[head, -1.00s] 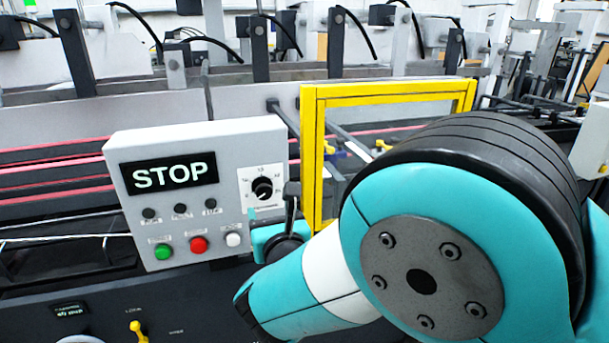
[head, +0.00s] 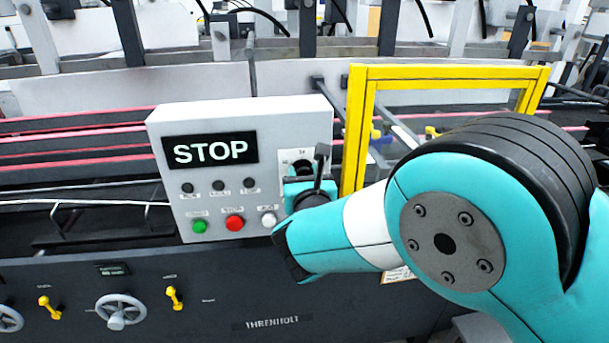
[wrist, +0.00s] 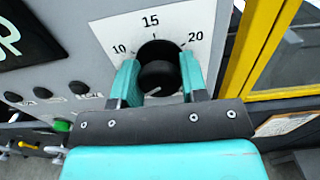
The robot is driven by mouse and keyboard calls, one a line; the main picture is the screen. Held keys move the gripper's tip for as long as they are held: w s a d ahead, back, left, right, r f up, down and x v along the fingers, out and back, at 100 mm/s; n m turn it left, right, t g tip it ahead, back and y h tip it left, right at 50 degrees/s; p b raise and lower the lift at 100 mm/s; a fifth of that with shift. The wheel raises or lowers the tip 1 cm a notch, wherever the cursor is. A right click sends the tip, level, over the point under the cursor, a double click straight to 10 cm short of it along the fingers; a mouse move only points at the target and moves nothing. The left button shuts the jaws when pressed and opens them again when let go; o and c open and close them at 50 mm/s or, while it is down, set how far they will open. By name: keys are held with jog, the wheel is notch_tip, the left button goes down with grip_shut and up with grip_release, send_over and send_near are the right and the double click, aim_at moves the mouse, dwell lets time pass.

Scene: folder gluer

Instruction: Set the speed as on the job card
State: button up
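The black speed knob (wrist: 158,75) sits on a white dial plate (wrist: 110,27) with 10, 15 and 20 legible in the wrist view. A pale mark shows at the knob's lower left, away from those numbers. My gripper (wrist: 159,80) is open, with one teal finger on each side of the knob; I see no clear grip on it. In the head view, my gripper (head: 312,180) covers much of the dial. The grey control box (head: 240,115) has a display (head: 210,151) reading STOP. A pale printed card (head: 397,275) is partly hidden by my arm, its text unreadable.
Below the display are green (head: 199,226), red (head: 234,222) and white (head: 268,219) buttons. A yellow guard frame (head: 357,130) stands close to the right of the box. Handwheels (head: 120,311) and yellow levers (head: 173,298) are on the dark lower panel.

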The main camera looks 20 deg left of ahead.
jog(key=shift+c, duration=1.2)
jog(key=shift+f+m, duration=0.1)
jog(key=shift+m, duration=0.2)
